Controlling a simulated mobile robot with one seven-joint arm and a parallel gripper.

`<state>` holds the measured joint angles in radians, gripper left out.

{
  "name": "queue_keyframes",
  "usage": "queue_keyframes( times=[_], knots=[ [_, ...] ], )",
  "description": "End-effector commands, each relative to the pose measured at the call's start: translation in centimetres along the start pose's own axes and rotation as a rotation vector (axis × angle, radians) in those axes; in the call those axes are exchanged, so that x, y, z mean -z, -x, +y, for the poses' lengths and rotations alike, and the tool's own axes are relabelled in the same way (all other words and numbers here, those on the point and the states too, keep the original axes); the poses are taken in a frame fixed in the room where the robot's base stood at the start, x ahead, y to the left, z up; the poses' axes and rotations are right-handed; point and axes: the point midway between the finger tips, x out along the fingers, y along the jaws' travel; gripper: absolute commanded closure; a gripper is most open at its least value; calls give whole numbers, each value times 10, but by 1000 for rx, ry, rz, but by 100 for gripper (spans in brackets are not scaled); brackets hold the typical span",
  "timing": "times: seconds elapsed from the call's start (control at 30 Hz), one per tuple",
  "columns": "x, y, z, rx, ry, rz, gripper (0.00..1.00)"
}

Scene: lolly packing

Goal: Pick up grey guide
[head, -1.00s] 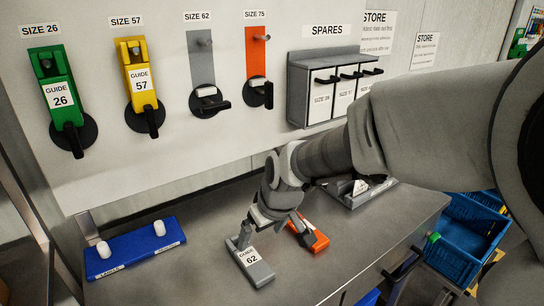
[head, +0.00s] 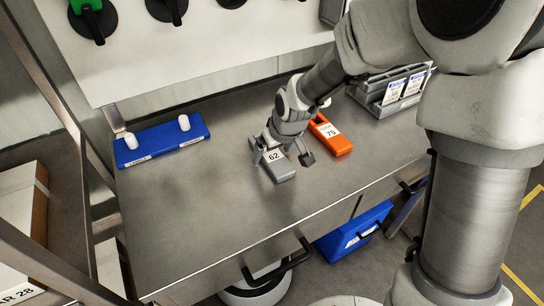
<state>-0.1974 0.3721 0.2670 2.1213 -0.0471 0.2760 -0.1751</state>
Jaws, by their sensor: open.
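The grey guide (head: 283,172), with a white label reading 62, lies flat on the metal worktop in the head view. My gripper (head: 283,157) is over it, pointing down, with its fingers apart. One finger shows near the guide's left side and the other to its right. The gripper hides the guide's far part. Whether a finger touches the guide cannot be told.
The orange guide (head: 332,136), marked 75, lies close to the right of my gripper. A grey holder (head: 385,100) with labelled cards stands at the back right. A blue tray (head: 160,143) with two white knobs is at the left. The worktop's front left (head: 190,240) is clear.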

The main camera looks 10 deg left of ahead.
Motion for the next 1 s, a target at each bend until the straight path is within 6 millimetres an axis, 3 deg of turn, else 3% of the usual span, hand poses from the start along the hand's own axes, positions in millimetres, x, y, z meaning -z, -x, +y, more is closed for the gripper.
queue_keyframes(
  times=[0.8, 0.87, 1.0],
  knots=[
    [-2, -7, 0, 0, 0, 0, 0],
    [-2, -6, 0, 0, 0, 0, 7],
    [-2, -6, 0, 0, 0, 0, 32]
  ],
)
